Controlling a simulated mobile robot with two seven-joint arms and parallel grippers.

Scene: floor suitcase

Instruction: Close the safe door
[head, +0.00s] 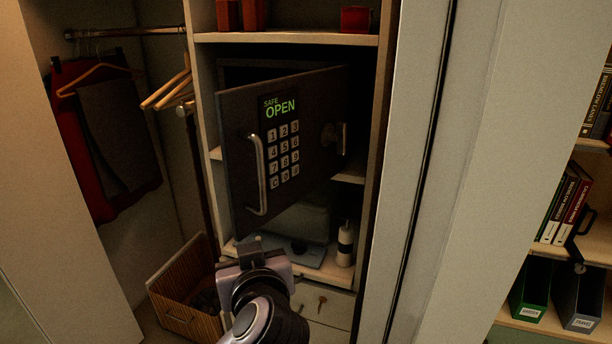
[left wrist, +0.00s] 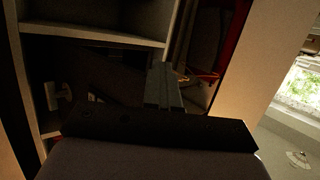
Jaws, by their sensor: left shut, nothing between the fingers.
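The dark safe door (head: 305,200) stands ajar in the closet in the head view, its front turned toward me. It has a metal bar handle (head: 258,175), a keypad (head: 284,155), a round knob (head: 335,138) and a green display (head: 281,107) reading "SAFE OPEN". Part of the dark safe opening (head: 280,70) shows above and behind the door. My left gripper (head: 252,248) is shut and empty, just below the door's lower left part; I cannot tell if it touches. The left wrist view shows its fingers (left wrist: 164,85) in front of a dark surface. My right gripper is out of view.
Wooden hangers (head: 170,90) and dark clothes (head: 115,135) hang left of the safe. A wicker basket (head: 185,300) is low on the left. A white bottle (head: 345,243) stands below the door. A bookshelf (head: 560,255) is at the right.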

